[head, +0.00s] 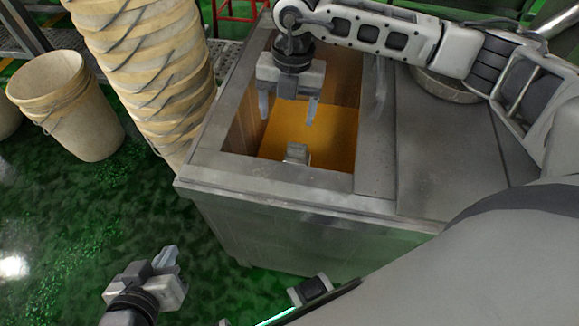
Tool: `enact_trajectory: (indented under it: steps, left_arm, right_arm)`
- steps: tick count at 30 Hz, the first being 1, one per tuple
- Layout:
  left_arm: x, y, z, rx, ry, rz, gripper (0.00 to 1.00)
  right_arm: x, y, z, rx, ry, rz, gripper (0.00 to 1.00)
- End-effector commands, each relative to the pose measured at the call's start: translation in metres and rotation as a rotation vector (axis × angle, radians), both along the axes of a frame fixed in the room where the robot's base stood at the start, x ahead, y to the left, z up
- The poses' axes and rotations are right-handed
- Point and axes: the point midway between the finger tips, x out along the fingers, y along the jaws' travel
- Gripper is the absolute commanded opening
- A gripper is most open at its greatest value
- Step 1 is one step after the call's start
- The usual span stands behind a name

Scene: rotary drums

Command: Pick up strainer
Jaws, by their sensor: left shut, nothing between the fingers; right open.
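A metal tank (205,165) stands in the middle, with an open bay holding orange liquid (330,135). A small grey block-like piece (297,153) sticks up at the near side of the bay; it may be the strainer's handle, but I cannot tell. No strainer basket shows clearly. My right gripper (288,110) is over the bay, open and empty, fingers pointing down, just beyond the grey piece in the picture and apart from it. My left gripper (170,256) is shut and empty at the lower left, over the green floor, away from the tank.
A tall stack of cream buckets (150,60) stands close to the tank's left side. A single bucket (65,105) stands further left. A round metal rim (445,88) shows partly behind my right arm. The green floor (60,220) at left is clear.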

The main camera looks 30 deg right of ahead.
Motion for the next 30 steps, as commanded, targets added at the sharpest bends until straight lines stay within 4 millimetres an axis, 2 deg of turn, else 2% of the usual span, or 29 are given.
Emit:
enact_trajectory:
  steps: [1,6,8,19,22,30]
  left_arm:
    - [0.001,-0.003,-0.019,-0.001,0.012,-0.01,0.0]
    - [0.002,-0.007,-0.031,-0.003,0.034,-0.026,0.0]
    - [0.002,-0.007,-0.032,-0.005,0.034,-0.028,0.0]
    - [0.006,-0.012,-0.026,-0.03,-0.031,-0.034,0.0]
    - [0.007,-0.013,-0.023,-0.037,-0.049,-0.035,0.0]
    - [0.008,-0.015,-0.021,-0.046,-0.066,-0.034,0.0]
  right_arm:
    - [0.005,-0.011,-0.013,-0.04,-0.013,-0.021,0.71]
    - [0.01,-0.026,-0.02,-0.105,-0.025,-0.056,0.71]
    - [0.011,-0.027,-0.027,-0.109,-0.026,-0.058,0.71]
    - [0.01,-0.027,-0.102,-0.105,-0.025,-0.055,0.71]
    - [0.01,-0.027,-0.114,-0.104,-0.024,-0.056,0.71]
    - [0.011,-0.028,-0.129,-0.104,-0.026,-0.055,0.71]
